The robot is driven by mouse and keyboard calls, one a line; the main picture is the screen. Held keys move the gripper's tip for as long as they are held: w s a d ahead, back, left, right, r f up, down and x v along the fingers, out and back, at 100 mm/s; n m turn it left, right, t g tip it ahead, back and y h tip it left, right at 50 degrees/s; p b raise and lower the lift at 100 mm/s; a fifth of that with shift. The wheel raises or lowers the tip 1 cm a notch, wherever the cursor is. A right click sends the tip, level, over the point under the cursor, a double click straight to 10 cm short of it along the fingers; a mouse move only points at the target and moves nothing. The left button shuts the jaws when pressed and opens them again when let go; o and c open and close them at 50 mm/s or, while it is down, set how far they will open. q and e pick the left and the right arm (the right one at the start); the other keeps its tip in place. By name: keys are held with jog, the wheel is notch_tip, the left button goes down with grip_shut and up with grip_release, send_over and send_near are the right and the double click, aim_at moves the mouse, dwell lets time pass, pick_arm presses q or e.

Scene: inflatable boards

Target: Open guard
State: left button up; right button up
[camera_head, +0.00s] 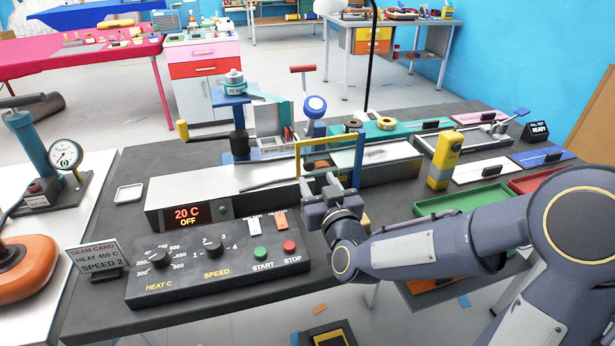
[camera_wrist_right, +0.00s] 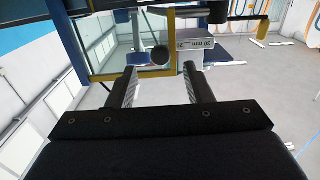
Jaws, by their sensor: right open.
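The guard (camera_head: 325,142) is a yellow-edged frame standing over the middle of the welding machine in the head view. Its yellow edge (camera_wrist_right: 118,76) also shows in the right wrist view, with a dark round knob (camera_wrist_right: 160,56) near its corner. My right gripper (camera_head: 322,183) is in front of the guard, just below its top bar, with the arm reaching in from the right. In the wrist view its two fingers (camera_wrist_right: 161,78) are apart and empty, and the knob appears between and beyond them. Contact with the knob cannot be told. My left gripper is not in view.
The control box (camera_head: 215,262) with dials and buttons stands at the front, below a display reading 20 C OFF (camera_head: 187,217). A yellow device (camera_head: 445,160) and a green tray (camera_head: 465,200) are to the right. A seam card (camera_head: 95,257) stands at left.

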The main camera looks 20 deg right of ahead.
aim_at(310, 168)
jog(key=shift+w+a, duration=0.1)
jog(key=shift+w, duration=2.25)
jog(key=shift+c, duration=0.3)
grip_shut()
